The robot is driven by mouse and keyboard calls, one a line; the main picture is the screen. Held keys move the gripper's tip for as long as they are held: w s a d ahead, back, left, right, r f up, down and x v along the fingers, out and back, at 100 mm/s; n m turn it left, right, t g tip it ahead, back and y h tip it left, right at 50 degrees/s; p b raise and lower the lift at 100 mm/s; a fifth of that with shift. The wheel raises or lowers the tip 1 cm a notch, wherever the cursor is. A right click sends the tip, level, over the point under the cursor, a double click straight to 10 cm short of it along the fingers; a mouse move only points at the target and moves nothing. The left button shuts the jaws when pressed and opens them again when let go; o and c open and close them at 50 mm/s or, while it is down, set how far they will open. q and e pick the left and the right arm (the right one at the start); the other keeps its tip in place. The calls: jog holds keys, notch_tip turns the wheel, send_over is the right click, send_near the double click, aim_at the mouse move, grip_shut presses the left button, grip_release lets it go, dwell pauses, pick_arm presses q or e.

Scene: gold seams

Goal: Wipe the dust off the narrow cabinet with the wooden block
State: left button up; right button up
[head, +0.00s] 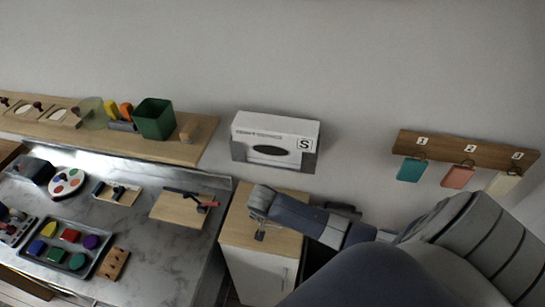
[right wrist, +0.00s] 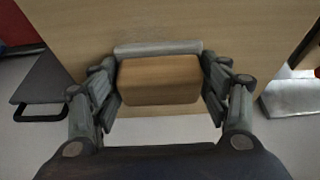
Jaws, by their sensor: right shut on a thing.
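The narrow cabinet (head: 233,232) has a light wooden top and a white front, and stands right of the marble counter. My right arm reaches over it from the right, and my right gripper (head: 259,228) is at its top. In the right wrist view, my right gripper (right wrist: 160,88) is shut on the wooden block (right wrist: 160,80), with a finger on each side. A pale grey strip lies along the block's far edge. The cabinet top (right wrist: 225,25) fills the view behind it. My left gripper is not in view.
A white dispenser (head: 275,142) hangs above the cabinet. A hook rail (head: 465,150) with hanging tags is at right.

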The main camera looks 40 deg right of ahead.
aim_at(270, 226)
jog(key=shift+s+a, duration=1.2)
jog(key=shift+a, duration=0.2)
jog(key=shift+s+a+f, duration=0.15)
jog(key=shift+s+a, duration=1.1)
jog(key=shift+a, duration=0.15)
jog(key=shift+w+d+r, duration=0.1)
jog(key=shift+w+r, duration=0.05)
jog(key=shift+r, duration=2.9)
jog(key=shift+r, duration=0.15)
jog(key=shift+r, duration=1.4)
